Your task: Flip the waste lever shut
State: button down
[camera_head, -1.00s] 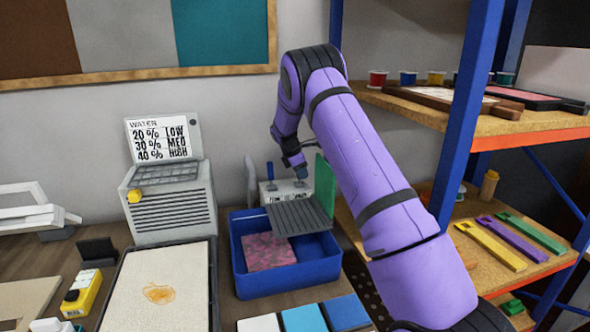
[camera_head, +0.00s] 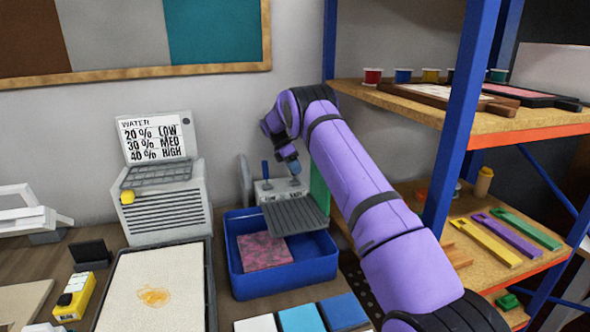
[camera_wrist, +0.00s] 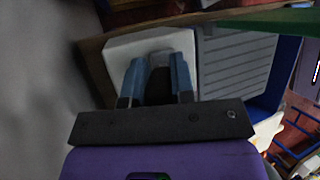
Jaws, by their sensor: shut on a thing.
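A small pale box (camera_head: 280,188) stands behind the blue bin, with two small labels on its front, too small to read surely. In the wrist view the two blue fingers (camera_wrist: 158,78) close around a grey and dark piece over the pale box top (camera_wrist: 121,50). The held lever's exact tilt cannot be told.
A grey ribbed plate (camera_head: 296,216) sits over the blue bin (camera_head: 285,285), which holds a pink patterned piece (camera_head: 263,250). A green panel (camera_head: 319,185) stands close right of my gripper. A blue-posted shelf (camera_head: 465,120) stands right; a grey water-chart unit (camera_head: 165,205) left.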

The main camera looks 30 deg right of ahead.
jog(key=c, duration=1)
grip_release()
jog(key=shift+o, duration=0.2)
jog(key=v, duration=0.7)
jog(key=shift+w+r, duration=0.2)
jog(key=shift+s+a, duration=0.1)
jog(key=shift+a, duration=0.05)
